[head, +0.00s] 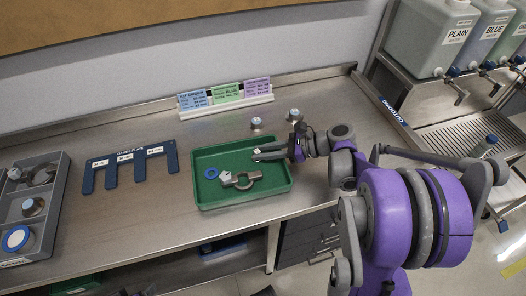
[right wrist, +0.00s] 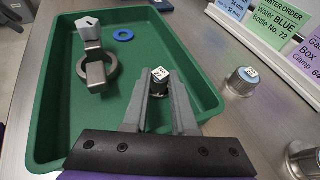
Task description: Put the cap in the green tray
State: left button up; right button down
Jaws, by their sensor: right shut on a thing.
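My right gripper (head: 257,154) reaches over the right half of the green tray (head: 245,202). In the right wrist view its two grey fingers (right wrist: 162,100) are shut on a small dark cap (right wrist: 159,84) with a white label on top. The cap is inside the tray's outline; I cannot tell whether it touches the floor. The tray (right wrist: 48,110) also holds a blue ring (right wrist: 123,34), a white faceted piece (right wrist: 88,27) and a grey ring-shaped part with a bar (right wrist: 97,72). My left gripper is not in view.
Two silver capped pieces (head: 256,123) (head: 294,115) stand on the steel counter behind the tray. A blue gauge plate (head: 130,171) and a grey sectioned bin (head: 48,208) lie to the left. Label cards (head: 226,98) stand at the back. Jugs (head: 425,40) are at right.

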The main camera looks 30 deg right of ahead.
jog(key=c, duration=0.7)
grip_release()
jog(key=shift+f, duration=0.1)
jog(key=shift+d+r, duration=0.1)
jog(key=shift+r, duration=0.1)
jog(key=v, duration=1.1)
jog(key=shift+s+d+r, duration=0.2)
jog(key=shift+s+d, duration=0.05)
